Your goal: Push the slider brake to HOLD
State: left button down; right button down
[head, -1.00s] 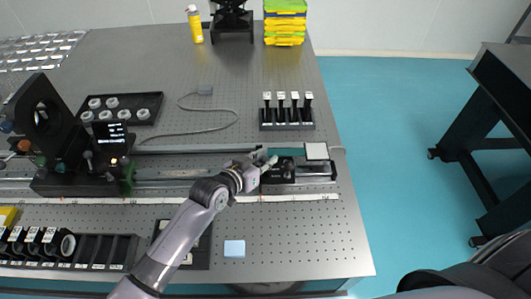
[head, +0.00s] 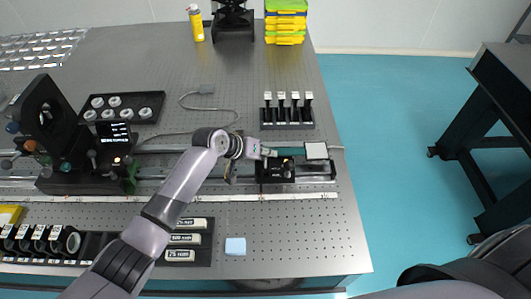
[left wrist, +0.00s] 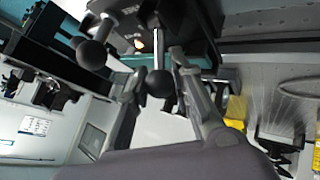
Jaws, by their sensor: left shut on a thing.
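The slider (head: 276,172) is a black carriage on the long rail, at the right part of the table, with a small orange light on top. My left gripper (head: 268,152) is at the slider's back left side in the head view. In the left wrist view my left gripper (left wrist: 160,88) is shut on the brake lever (left wrist: 158,58), a thin metal rod with a black ball knob that sits between the fingers. A second black ball knob (left wrist: 91,54) is close beside it. No HOLD marking can be read. My right gripper is not in view.
A rack of several upright holders (head: 288,124) stands behind the slider. A white square plate (head: 316,151) is at the rail's right end. A black unit with a small screen (head: 113,133) is on the left. The table front right is mostly clear, with a blue pad (head: 235,246).

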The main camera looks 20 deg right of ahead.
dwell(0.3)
pick_arm(q)
jog(key=c, duration=1.4)
grip_release()
